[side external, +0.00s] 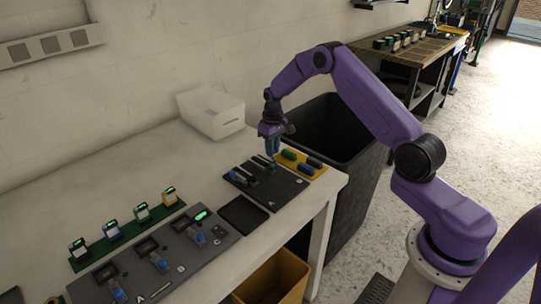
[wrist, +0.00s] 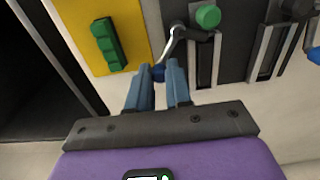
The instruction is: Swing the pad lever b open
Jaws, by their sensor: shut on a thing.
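The dark pad (side external: 280,193) lies near the right end of the bench, with small levers and slots on it. In the wrist view the pad (wrist: 231,60) shows a bent silver lever (wrist: 174,38) on the side nearest the yellow plate. A green knob (wrist: 208,16) stands beside the lever. I cannot read the lever's letter.
A yellow plate (side external: 320,171) with green, blue and dark pieces lies beside the pad. A black tray (side external: 243,214), a second panel (side external: 183,259) and a white bin (side external: 211,112) stand on the bench. A large dark bin (side external: 340,145) stands beyond the bench's end.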

